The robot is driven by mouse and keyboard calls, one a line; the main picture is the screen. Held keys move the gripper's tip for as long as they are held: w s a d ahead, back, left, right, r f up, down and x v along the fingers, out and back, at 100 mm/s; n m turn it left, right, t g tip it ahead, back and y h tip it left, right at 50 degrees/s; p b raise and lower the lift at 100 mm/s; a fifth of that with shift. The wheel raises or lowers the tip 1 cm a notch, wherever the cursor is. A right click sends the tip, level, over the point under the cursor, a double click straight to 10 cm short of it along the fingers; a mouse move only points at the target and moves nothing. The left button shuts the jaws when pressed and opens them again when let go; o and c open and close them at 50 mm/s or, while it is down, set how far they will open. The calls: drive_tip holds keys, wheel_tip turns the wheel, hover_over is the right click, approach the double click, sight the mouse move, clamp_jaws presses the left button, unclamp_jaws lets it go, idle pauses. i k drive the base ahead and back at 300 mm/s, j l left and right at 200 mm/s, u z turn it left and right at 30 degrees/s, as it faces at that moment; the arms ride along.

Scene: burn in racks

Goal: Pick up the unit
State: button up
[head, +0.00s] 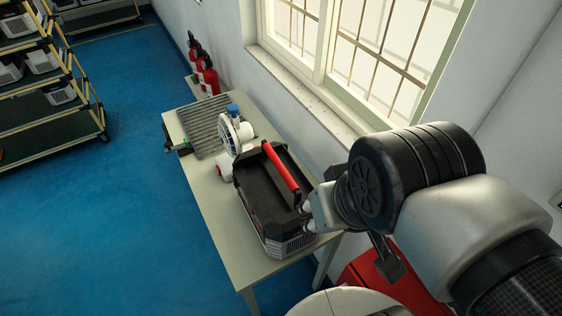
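A black, box-like unit (262,190) with a red bar handle (281,167) across its top sits on the light table (214,215). Its near end has a grey, vented side. I take this to be the unit, as it is the closest one in view. My gripper (310,214) is at the unit's near right corner, at the near end of the red handle. Its fingers are small and mostly hidden by my arm, so I cannot tell if they touch the unit or how far apart they are.
Red fire extinguishers (208,75) stand by the wall. The window sill (300,88) runs close along the table's right side. Racks (50,115) with grey boxes stand left. Blue floor between is clear.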

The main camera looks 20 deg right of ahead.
sight(260, 187)
drive_tip(key=k, duration=0.5)
drive_tip(key=i+j+z, duration=0.15)
drive_tip(key=j, duration=0.25)
drive_tip(key=i+j+z, duration=0.1)
drive_tip(key=j, duration=0.35)
drive_tip(key=i+j+z, duration=0.15)
drive_tip(key=j, duration=0.3)
drive_tip(key=i+j+z, duration=0.15)
drive_tip(key=j, duration=0.3)
drive_tip(key=i+j+z, duration=0.15)
drive_tip(key=j, duration=0.3)
drive_tip(key=i+j+z, duration=0.1)
drive_tip(key=j, duration=0.4)
drive_tip(key=l, duration=0.15)
